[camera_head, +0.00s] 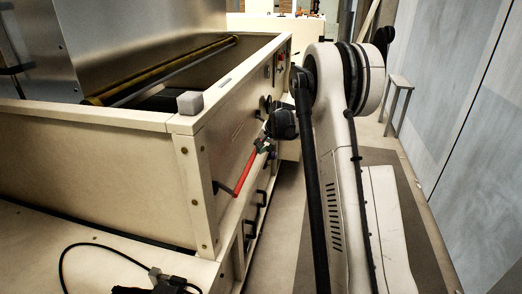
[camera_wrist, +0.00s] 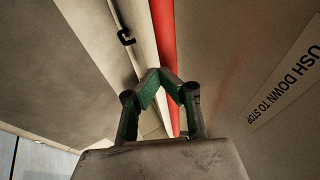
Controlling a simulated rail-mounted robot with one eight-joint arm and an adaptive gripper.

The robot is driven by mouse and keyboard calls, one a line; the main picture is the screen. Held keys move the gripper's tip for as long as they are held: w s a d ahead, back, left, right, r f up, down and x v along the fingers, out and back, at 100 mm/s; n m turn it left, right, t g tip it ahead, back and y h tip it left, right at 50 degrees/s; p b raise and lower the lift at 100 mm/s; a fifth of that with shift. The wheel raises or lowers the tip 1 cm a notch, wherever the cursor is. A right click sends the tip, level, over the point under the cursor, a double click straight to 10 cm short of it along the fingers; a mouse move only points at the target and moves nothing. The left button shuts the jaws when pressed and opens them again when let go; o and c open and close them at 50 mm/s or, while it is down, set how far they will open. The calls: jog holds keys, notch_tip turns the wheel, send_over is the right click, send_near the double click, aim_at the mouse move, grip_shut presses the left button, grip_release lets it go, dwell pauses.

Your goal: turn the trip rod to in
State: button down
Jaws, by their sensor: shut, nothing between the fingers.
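The red trip rod (camera_head: 245,172) runs along the outer side of the cream machine in the head view, its near end joined to a dark bracket on the panel. In the wrist view the red rod (camera_wrist: 164,35) runs lengthwise just behind my gripper's fingertips. My gripper (camera_wrist: 161,76) is shut and empty, its green-lined fingers meeting at the tips. In the head view my gripper (camera_head: 263,146) is small, at the far end of the visible rod. I cannot tell whether the fingers touch the rod.
A label reading "USH DOWN TO STOP" (camera_wrist: 287,82) is on the panel at right in the wrist view. Dark handles (camera_head: 261,199) sit lower on the machine's side. A grey block (camera_head: 190,103) rests on its corner. A stool (camera_head: 398,100) stands by the wall.

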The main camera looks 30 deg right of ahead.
jog(key=shift+d, duration=0.1)
jog(key=s+d+f+p+v, duration=0.1)
jog(key=d+v, duration=0.1)
jog(key=v, duration=1.1)
jog(key=shift+s+d+p, duration=0.35)
jog(key=shift+d+p, duration=0.05)
jog(key=shift+r, duration=0.1)
jog(key=s+a+r+n, duration=0.2)
jog(key=s+a+r, duration=0.4)
jog(key=s+a, duration=0.35)
jog(key=s+a+r+n, duration=0.2)
jog(key=s+a+r, duration=0.5)
jog(key=a, duration=0.4)
jog(key=s+a+f+n, duration=0.1)
jog(key=s+a, duration=0.2)
jog(key=s, duration=0.4)
jog(key=s+a+f+n+t, duration=0.1)
jog(key=s+a, duration=0.3)
jog(key=s, duration=0.4)
jog(key=s+a+f+n+h, duration=0.1)
jog(key=s+a+f+n, duration=0.2)
jog(key=s, duration=0.4)
jog(key=shift+s+a+t, duration=0.15)
jog(key=shift+s+t, duration=0.05)
jog(key=shift+t, duration=0.1)
